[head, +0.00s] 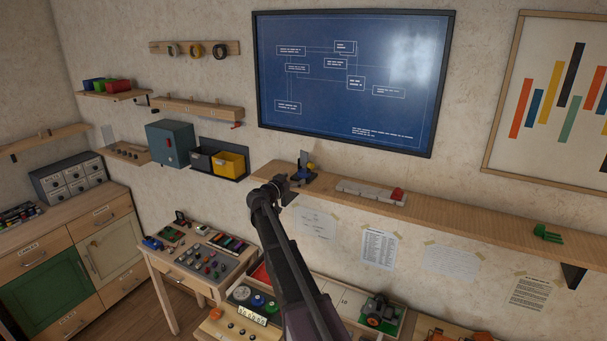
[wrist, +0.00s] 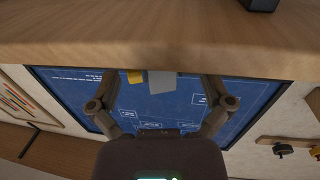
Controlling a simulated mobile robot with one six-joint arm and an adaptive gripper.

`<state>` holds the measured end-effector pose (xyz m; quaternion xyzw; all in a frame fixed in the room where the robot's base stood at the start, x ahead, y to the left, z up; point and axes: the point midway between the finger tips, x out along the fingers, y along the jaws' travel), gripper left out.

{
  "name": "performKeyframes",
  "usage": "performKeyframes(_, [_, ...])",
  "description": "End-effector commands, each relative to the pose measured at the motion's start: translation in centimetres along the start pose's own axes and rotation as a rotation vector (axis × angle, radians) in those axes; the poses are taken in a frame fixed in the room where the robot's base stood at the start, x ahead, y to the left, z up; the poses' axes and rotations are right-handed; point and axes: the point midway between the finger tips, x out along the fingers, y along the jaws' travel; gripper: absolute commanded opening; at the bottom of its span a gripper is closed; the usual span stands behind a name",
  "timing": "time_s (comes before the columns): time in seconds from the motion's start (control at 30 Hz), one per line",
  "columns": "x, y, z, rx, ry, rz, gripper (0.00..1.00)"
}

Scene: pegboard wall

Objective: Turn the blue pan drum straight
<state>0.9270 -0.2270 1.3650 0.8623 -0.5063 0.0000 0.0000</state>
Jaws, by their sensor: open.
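A small device stands on the long wooden wall shelf in the head view, with a dark blue part (head: 306,178), a yellow piece and a grey upright. I take the blue part to be the pan drum, but it is too small to tell which way it is turned. My gripper (head: 280,184) is just left of it, in front of the shelf. In the wrist view, which looks upside down, my gripper (wrist: 160,82) has its fingers spread wide. A grey block (wrist: 164,85) and a yellow piece (wrist: 135,77) show between them, partly cut off by the shelf edge.
The wooden shelf (head: 455,208) also holds a grey strip with a red block (head: 397,193) and a green piece (head: 547,233). The blue wall board (head: 350,80) hangs above. A cluttered bench (head: 195,285) lies below. The shelf fills the top of the wrist view.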

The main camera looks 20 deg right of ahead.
Motion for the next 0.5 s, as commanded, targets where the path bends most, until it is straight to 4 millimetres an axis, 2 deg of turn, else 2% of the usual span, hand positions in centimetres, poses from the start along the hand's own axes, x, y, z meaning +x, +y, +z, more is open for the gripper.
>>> performKeyframes(0.03, [1.0,-0.1,0.0,0.0,0.0,0.001,1.0])
performKeyframes(0.2, [3.4,-0.1,0.0,0.0,0.0,0.001,1.0])
performKeyframes(0.5, [5.6,-0.1,0.0,0.0,0.0,0.0,1.0])
